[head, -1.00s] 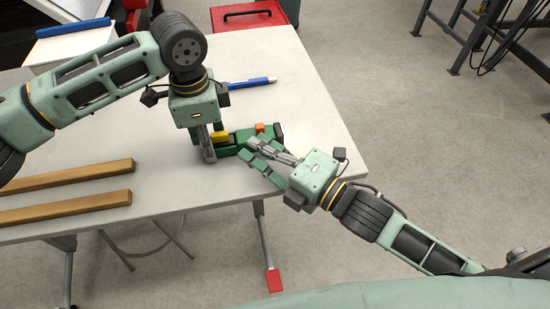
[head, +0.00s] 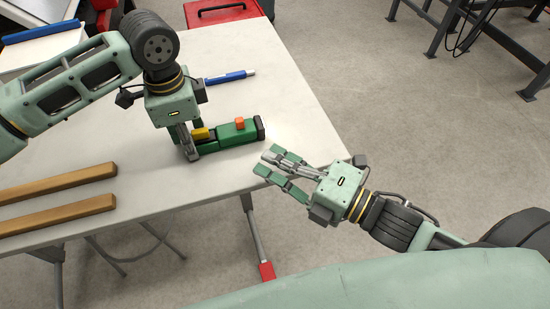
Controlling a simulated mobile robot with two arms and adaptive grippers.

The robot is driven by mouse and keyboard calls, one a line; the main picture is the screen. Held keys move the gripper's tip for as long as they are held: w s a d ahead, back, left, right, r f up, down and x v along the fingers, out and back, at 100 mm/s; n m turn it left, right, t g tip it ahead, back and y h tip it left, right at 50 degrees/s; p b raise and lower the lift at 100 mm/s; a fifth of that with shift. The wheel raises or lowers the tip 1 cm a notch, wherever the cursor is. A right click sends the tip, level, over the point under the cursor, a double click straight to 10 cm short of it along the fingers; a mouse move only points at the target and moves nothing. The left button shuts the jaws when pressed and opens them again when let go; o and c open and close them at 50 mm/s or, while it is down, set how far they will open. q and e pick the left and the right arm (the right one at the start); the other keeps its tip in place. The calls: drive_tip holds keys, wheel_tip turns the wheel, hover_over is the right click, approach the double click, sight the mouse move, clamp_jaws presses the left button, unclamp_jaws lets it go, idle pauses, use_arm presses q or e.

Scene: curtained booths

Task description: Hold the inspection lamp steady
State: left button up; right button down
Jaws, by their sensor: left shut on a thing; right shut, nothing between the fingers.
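The inspection lamp (head: 236,132) is a green bar with an orange button (head: 239,122) on top, a yellow part (head: 201,133) and a dark right end. It lies on or just above the table near the right edge. I cannot tell whether it is lit. My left gripper (head: 193,153) points down from above and is shut on the lamp's left part, whose grip area is partly hidden by the fingers. My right gripper (head: 267,166) is shut and empty. It is below and right of the lamp, apart from it, over the table's near right edge.
The pale table (head: 270,85) has a blue pen-like object (head: 227,77) behind the lamp and two wooden bars (head: 60,214) at the left. A red case (head: 222,12) is beyond the far edge. Dark metal frames (head: 480,40) stand at the upper right. Floor on the right is clear.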

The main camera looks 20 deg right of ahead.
use_arm(q)
drive_tip(key=o, duration=1.2)
